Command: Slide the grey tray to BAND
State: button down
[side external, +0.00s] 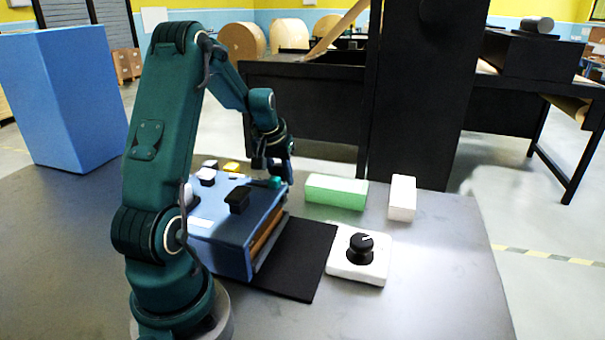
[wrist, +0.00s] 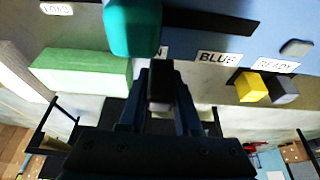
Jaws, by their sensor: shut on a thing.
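My gripper (wrist: 160,95) is shut on a small dark piece (wrist: 160,78), whose lower part the fingers hide. In the side view my gripper (side external: 280,172) is at the far right corner of the blue box (side external: 225,250). A rounded teal piece (wrist: 132,28) stands close by in the wrist view; it also shows under my wrist in the side view (side external: 274,182). I cannot pick out the grey tray for certain, nor tell whether the dark piece belongs to it. The wrist view shows labels LOAD, BLUE and READY; I cannot read BAND anywhere.
A green block (side external: 336,191), a white block (side external: 402,197) and a white base with a black knob (side external: 360,247) stand right of the box. A black mat (side external: 300,265) lies before it. A yellow block (wrist: 251,87) and grey block (wrist: 284,90) sit near READY.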

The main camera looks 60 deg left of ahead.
jog(key=shift+s+a, duration=0.6)
jog(key=c, duration=0.6)
grip_release()
jog(key=shift+v, duration=2.6)
